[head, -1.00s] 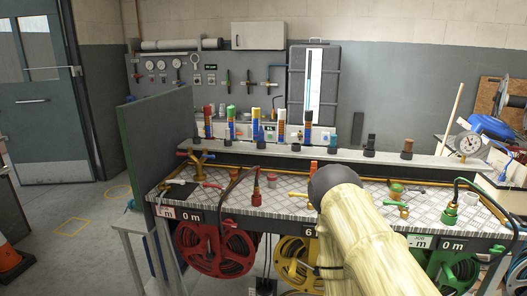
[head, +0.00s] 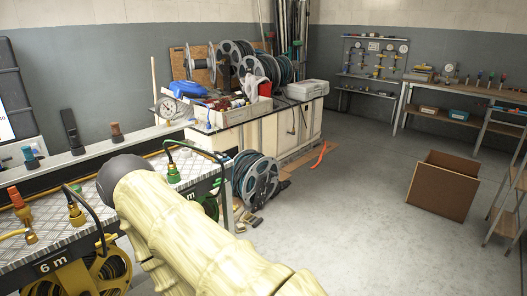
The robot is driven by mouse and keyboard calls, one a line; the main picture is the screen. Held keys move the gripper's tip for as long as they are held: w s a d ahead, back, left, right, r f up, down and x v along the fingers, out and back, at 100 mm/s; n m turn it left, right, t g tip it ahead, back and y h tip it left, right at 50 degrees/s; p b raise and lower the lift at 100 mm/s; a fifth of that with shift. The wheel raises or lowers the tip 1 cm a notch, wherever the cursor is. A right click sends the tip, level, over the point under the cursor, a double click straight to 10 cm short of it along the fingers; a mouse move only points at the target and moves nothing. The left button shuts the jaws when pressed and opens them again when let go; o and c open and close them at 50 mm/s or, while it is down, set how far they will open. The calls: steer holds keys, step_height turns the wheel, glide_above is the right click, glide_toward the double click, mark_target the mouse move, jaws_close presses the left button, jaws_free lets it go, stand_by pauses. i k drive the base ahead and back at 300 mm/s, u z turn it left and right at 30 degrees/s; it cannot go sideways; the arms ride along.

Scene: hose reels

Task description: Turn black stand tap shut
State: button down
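I cannot make out a black stand tap in the head view. On the near left bench (head: 45,240) a brass fitting with a red top (head: 16,197) and a brass fitting with a dark hose (head: 75,212) stand upright. A green fitting (head: 172,172) stands farther right, beyond my arm. A dark upright piece (head: 71,130) stands on the ledge behind. My arm in its cream sleeve crosses the lower left and hides part of the bench. My gripper does not show.
A bench with hose reels (head: 240,60) and a white crate (head: 238,117) stands at the back. A loose reel (head: 258,180) is on the floor. An open cardboard box (head: 443,185) stands right. Shelving (head: 500,200) lines the right edge. The middle floor is clear.

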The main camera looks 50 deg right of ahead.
mark_target(225, 156)
steer(key=z, duration=1.5)
steer(key=i, duration=0.55)
steer(key=u, duration=0.05)
